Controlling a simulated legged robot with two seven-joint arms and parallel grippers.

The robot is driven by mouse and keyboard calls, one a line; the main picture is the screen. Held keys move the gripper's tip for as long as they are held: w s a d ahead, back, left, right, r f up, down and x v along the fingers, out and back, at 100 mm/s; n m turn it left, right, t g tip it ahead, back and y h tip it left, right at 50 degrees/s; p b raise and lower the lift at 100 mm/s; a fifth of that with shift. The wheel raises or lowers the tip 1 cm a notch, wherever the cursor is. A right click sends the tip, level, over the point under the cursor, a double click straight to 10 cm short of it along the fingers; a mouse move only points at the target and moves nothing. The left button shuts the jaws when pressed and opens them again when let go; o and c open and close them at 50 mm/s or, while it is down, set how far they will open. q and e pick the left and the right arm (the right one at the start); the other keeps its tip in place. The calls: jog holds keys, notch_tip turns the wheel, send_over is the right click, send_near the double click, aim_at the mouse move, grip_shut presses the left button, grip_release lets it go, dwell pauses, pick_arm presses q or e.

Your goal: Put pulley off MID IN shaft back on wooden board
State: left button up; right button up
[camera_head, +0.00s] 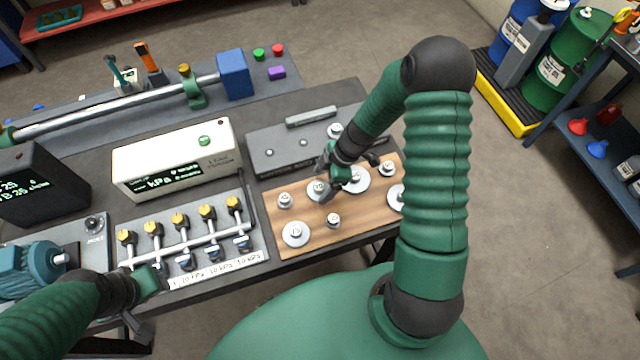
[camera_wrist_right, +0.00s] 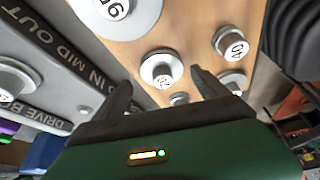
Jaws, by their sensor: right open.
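The wooden board (camera_head: 365,222) carries several silvery pulleys with numbered caps. The grey shaft block (camera_head: 262,160) lies behind it; one pulley (camera_head: 335,130) sits at its right end, and two small shaft tops to the left look bare. My right gripper (camera_head: 334,184) is open above the board's back middle. In the right wrist view, its fingers (camera_wrist_right: 160,93) are spread, with a numbered pulley (camera_wrist_right: 160,68) on the board showing beyond and between them; I see no contact. The block's "IN MID OUT" lettering (camera_wrist_right: 80,75) shows there. My left gripper (camera_head: 150,285) is at lower left; its jaws are unclear.
A white kPa meter (camera_head: 180,155) and a valve manifold (camera_head: 195,240) stand left of the board. A shaft rig (camera_head: 120,110) is behind. The board's neighbouring pulleys (camera_head: 356,179) crowd my right gripper. The bench edge runs close in front of the board.

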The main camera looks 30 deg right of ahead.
jog(key=v, duration=1)
pick_arm(q)
jog(key=shift+f+b, duration=0.4)
jog(key=shift+f, duration=0.15)
pick_arm(e)
jog(key=s+a+r+m+h, duration=0.4)
jog(key=s+a+m, duration=0.3)
jog(key=a+m, duration=0.4)
jog(key=shift+s+r+m+t, duration=0.3)
jog(key=shift+m, duration=0.6)
